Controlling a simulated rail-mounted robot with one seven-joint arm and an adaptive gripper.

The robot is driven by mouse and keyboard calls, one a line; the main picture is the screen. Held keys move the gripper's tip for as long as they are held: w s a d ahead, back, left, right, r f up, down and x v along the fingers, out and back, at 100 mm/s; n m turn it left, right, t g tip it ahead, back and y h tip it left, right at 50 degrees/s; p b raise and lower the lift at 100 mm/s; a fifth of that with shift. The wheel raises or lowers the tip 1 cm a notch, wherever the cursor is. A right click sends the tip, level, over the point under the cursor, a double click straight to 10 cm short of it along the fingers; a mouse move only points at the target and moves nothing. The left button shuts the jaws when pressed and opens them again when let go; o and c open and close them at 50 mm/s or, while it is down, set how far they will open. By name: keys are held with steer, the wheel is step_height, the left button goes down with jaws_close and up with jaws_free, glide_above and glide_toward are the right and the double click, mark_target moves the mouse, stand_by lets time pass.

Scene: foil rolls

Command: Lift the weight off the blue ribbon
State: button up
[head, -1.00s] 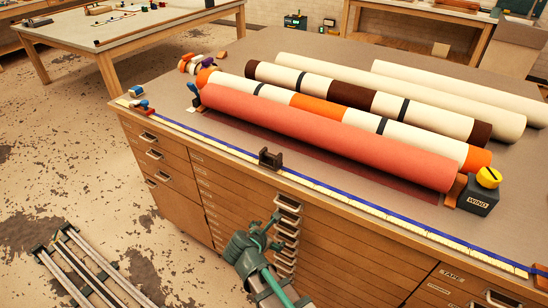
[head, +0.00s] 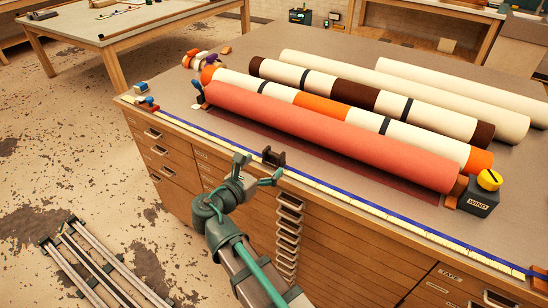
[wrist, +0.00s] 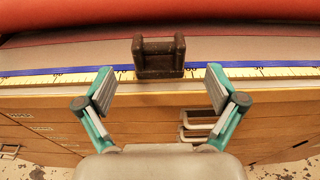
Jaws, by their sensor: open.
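The weight, a dark brown block with two raised ends (head: 273,156), sits on the blue ribbon (head: 345,199) along the front edge of the table. In the wrist view the weight (wrist: 159,57) stands upright across the ribbon (wrist: 50,71), which runs beside a yellow ruler strip. My gripper (head: 258,169) is open and empty, just in front of the weight at the table edge. In the wrist view its two fingertips (wrist: 160,82) are spread to either side of the weight, nearer to me and apart from it.
A large red roll (head: 330,135) lies on the table behind the weight, with cream and striped rolls beyond. A dark box with a yellow knob (head: 482,193) stands at the right end. Drawer handles (head: 289,220) stick out below the edge.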

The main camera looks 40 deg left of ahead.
mark_target(272, 157)
steer(key=shift+w+a+f+p, duration=0.1)
steer(key=shift+w+f+p, duration=0.1)
steer(key=shift+w, duration=0.8)
steer(key=shift+w+a+f+p, duration=0.1)
steer(key=shift+w+p, duration=0.1)
steer(key=shift+w, duration=0.75)
steer(key=shift+w+f+p, duration=0.1)
steer(key=shift+w+p, duration=0.1)
steer(key=shift+w, duration=0.8)
steer(key=shift+c, duration=0.4)
jaws_close()
steer(key=shift+r, duration=0.15)
